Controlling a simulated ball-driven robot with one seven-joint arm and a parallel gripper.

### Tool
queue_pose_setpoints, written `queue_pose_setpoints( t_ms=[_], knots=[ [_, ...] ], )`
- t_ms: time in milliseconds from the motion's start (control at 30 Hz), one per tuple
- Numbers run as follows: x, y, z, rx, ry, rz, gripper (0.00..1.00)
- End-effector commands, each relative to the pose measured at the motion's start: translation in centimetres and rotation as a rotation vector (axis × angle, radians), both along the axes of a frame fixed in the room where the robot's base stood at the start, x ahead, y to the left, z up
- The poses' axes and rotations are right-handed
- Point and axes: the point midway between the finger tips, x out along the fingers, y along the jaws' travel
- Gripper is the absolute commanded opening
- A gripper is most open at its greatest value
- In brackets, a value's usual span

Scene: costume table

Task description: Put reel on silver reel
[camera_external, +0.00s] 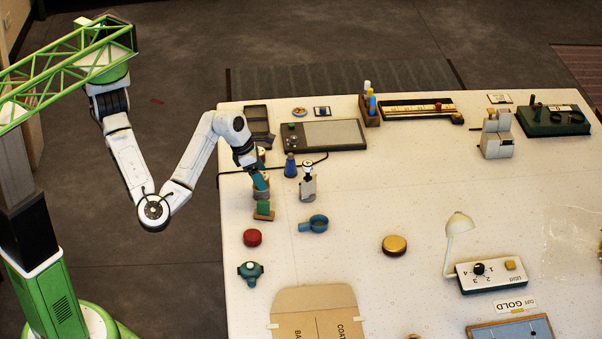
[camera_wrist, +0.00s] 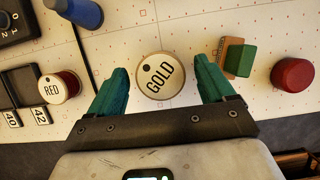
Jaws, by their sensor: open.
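A round reel with a cream top marked GOLD (camera_wrist: 160,82) stands between the two teal fingers of my gripper (camera_wrist: 163,92) in the wrist view. The fingers are apart, with a gap on each side of the reel. In the external view my gripper (camera_external: 260,181) is low over the table's left part and largely hides this reel. A second reel, red-sided and marked RED (camera_wrist: 58,88), stands to the left of the fingers in the wrist view. I cannot make out any reel marked silver.
A green block with a brown part (camera_wrist: 238,60) stands close to the right finger, with a red round thing (camera_wrist: 293,74) beyond. A blue cone-like thing (camera_external: 291,165) and a white-and-dark bottle-like thing (camera_external: 308,182) stand right of my gripper. The table's middle (camera_external: 370,190) is clear.

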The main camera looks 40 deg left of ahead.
Motion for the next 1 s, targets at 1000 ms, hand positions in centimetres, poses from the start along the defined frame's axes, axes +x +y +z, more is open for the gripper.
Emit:
queue_pose_setpoints(
  t_ms=[1000],
  knots=[
    [-3.0, 3.0, 10.2, -0.002, 0.000, 0.001, 0.82]
  ],
)
